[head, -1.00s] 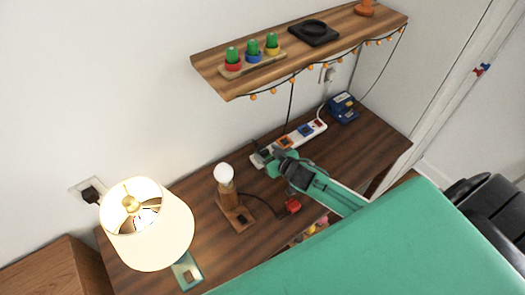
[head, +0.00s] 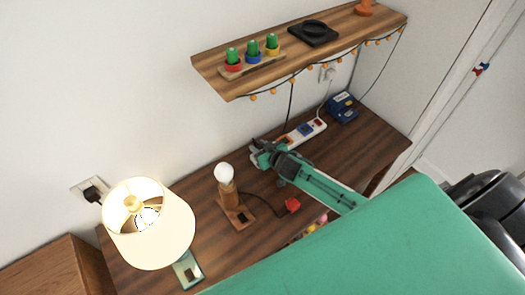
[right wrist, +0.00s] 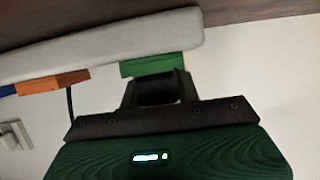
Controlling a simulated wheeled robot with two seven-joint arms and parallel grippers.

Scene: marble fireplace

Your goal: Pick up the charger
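No label marks the charger; a green block (right wrist: 152,65) on the white power strip (head: 317,127) is the plug-like piece nearest my right gripper. The strip also shows in the right wrist view (right wrist: 100,45), above the green block. My right gripper (head: 256,153) is at the strip's left end and largely covers that end in the head view. In the right wrist view its dark fingers (right wrist: 158,90) are spread apart, with the green block just beyond their tips. Whether they touch it I cannot tell. My left gripper is not in view.
A blue device (head: 342,107) stands right of the strip. A bulb on a wooden base (head: 236,212), a red block (head: 292,205) and a lit lamp (head: 150,225) stand on the wooden desk (head: 375,145). A shelf (head: 350,27) with hanging lights is above.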

